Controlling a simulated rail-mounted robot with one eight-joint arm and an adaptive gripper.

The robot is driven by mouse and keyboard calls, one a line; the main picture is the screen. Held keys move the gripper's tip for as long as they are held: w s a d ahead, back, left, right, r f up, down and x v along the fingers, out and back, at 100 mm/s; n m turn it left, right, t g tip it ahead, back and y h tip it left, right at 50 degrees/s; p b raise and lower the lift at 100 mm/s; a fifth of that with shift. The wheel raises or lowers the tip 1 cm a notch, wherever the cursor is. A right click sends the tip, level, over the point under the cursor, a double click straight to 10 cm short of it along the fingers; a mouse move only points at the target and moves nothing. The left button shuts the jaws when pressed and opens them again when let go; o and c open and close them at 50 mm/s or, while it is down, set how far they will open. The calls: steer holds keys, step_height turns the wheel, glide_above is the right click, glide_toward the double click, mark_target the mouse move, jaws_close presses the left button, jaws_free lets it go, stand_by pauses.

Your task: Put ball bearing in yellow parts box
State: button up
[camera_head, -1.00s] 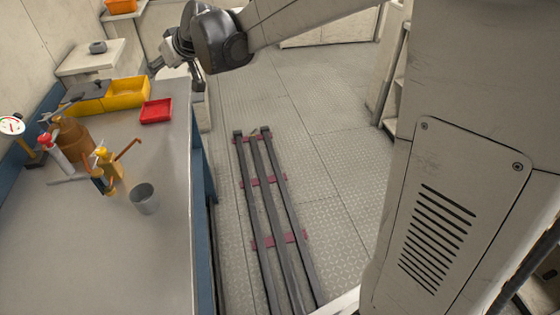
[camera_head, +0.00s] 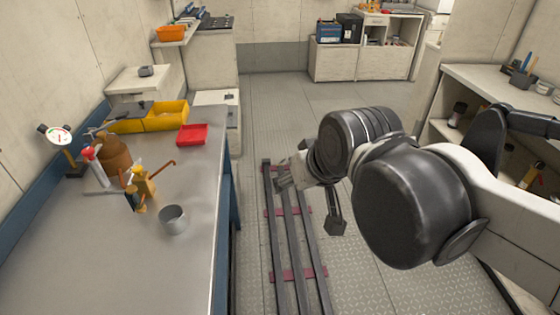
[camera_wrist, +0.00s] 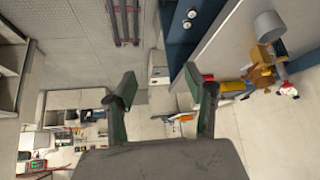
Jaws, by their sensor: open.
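The yellow parts box (camera_head: 165,117) is at the far end of the workbench, its near side against the open bench top. It also shows in the wrist view (camera_wrist: 232,86). I cannot identify the ball bearing for sure; a small grey round-looking part (camera_head: 146,71) sits on the white cabinet behind the bench, too small to tell. My gripper (camera_head: 310,200) is over the floor to the right of the bench, above the dark rails and well apart from the box. In the wrist view my gripper (camera_wrist: 160,80) has its fingers spread wide with nothing between them.
A red tray (camera_head: 192,135) lies beside the yellow box. A grey cup (camera_head: 172,220), a brown jug (camera_head: 115,158) and a pressure gauge (camera_head: 60,136) stand on the bench. An orange bin (camera_head: 171,33) is on a shelf behind. The bench's near half is clear.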

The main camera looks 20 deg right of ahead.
steer(key=shift+m+h, duration=0.3)
steer(key=s+f, duration=0.1)
steer(key=s+d+f, duration=0.1)
steer(key=s, duration=0.1)
steer(key=shift+s+d+f, duration=0.1)
steer(key=shift+s+d, duration=0.05)
steer(key=shift+s, duration=0.15)
stand_by(0.8)
